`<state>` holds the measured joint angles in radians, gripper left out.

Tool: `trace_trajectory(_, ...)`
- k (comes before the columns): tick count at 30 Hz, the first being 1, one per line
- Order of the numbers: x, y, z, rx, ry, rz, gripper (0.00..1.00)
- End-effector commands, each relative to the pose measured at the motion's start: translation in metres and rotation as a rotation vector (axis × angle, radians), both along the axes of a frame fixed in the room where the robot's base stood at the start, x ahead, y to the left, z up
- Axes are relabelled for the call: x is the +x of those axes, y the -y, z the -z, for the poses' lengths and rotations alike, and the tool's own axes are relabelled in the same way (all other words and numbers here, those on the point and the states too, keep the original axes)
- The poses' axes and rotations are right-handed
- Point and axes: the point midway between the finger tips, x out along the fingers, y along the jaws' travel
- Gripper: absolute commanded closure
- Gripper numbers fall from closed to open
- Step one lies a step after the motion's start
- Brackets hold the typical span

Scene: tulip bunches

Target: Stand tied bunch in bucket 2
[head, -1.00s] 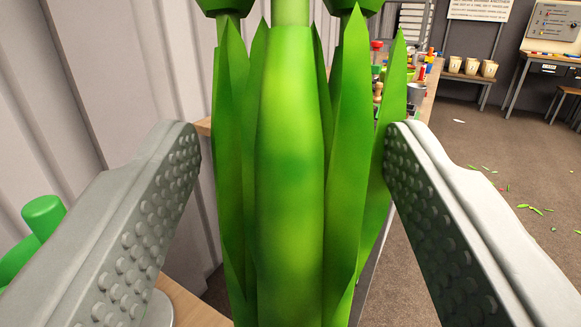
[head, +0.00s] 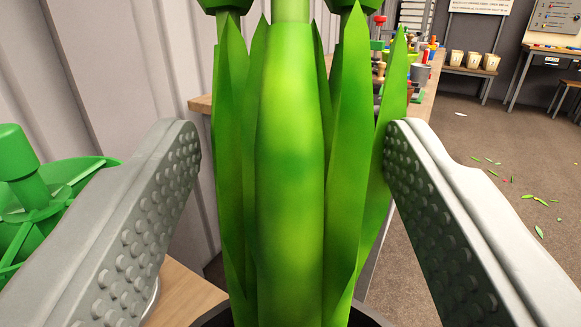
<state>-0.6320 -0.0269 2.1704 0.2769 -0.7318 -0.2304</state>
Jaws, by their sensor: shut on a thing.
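The tied bunch (head: 290,180) of green stems and pointed leaves stands upright in the middle of the head view. My gripper (head: 292,138) has one grey studded finger on each side and is shut on the bunch. The flower heads are out of the picture above, and the lower ends are out of sight below. A dark curved rim (head: 212,314) shows at the bottom edge around the stems, perhaps a bucket's. Which bucket it is, I cannot tell.
A wooden table edge (head: 185,295) is at the lower left. A cluttered bench (head: 428,98) stands behind the bunch. Pale cups (head: 474,61) stand at the back right. Leaf scraps lie on open floor.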

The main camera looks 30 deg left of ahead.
Motion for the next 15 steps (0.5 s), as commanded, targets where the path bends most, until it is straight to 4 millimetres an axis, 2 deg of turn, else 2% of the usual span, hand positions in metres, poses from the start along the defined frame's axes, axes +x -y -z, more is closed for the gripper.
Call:
trace_trajectory(14,-0.0002,0.0001,0.0064,0.001,0.000,0.000,0.68)
trace_trajectory(15,-0.0002,0.0001,0.0064,0.001,0.000,0.000,0.40)
